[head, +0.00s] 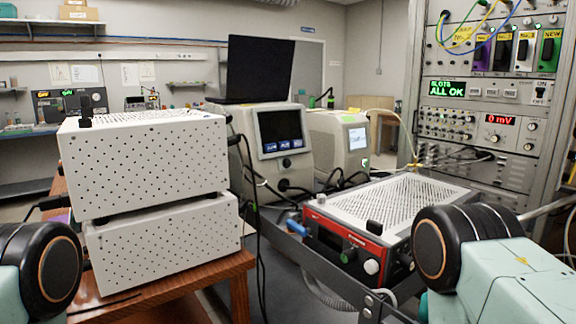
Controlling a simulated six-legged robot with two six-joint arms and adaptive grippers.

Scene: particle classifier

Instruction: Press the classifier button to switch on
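No label that I can read says which machine is the classifier. A beige instrument (238,122) with a lit touch screen (280,131) and a dark knob stands in the middle, behind the bench's front part. A second beige unit (316,125) with a small white screen stands to its right. I cannot make out a separate power button. Only parts of my two arms show at the lower corners; neither gripper is in view.
Two stacked white perforated boxes (150,160) stand on a wooden table (165,290) at left. A black laptop (258,68) sits on the beige instrument. An instrument rack (480,170) with an "ALL OK" display stands at right. Cables hang between table and bench.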

